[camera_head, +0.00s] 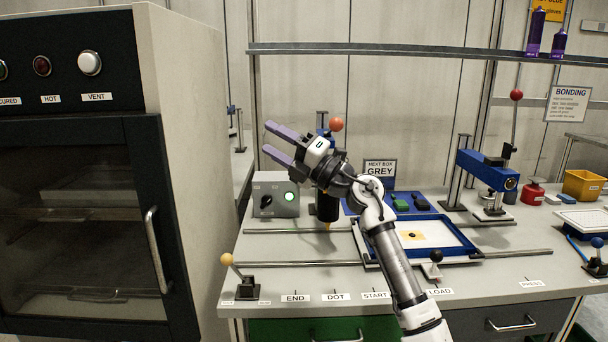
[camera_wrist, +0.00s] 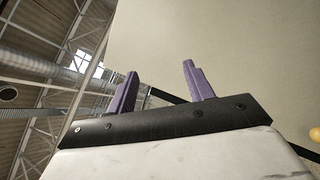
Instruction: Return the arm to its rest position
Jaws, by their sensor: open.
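My gripper (camera_head: 276,143) is raised above the workbench, in front of the grey control box, with its purple fingers pointing up and left toward the oven side. The two fingers stand apart with nothing between them. In the wrist view my gripper (camera_wrist: 158,88) also shows both purple fingers spread and empty, with a pale panel and the roof structure beyond. My arm reaches up from the bottom of the head view over the bench front. My wrist hides part of the bench behind it.
A dark-fronted oven (camera_head: 80,220) fills the left. The bench (camera_head: 470,277) holds a blue-framed tray (camera_head: 430,237) on rails, a grey control box (camera_head: 275,199) with a green light, a blue press (camera_head: 486,170) and a yellow-knobbed lever (camera_head: 227,260). A shelf (camera_head: 400,50) runs above.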

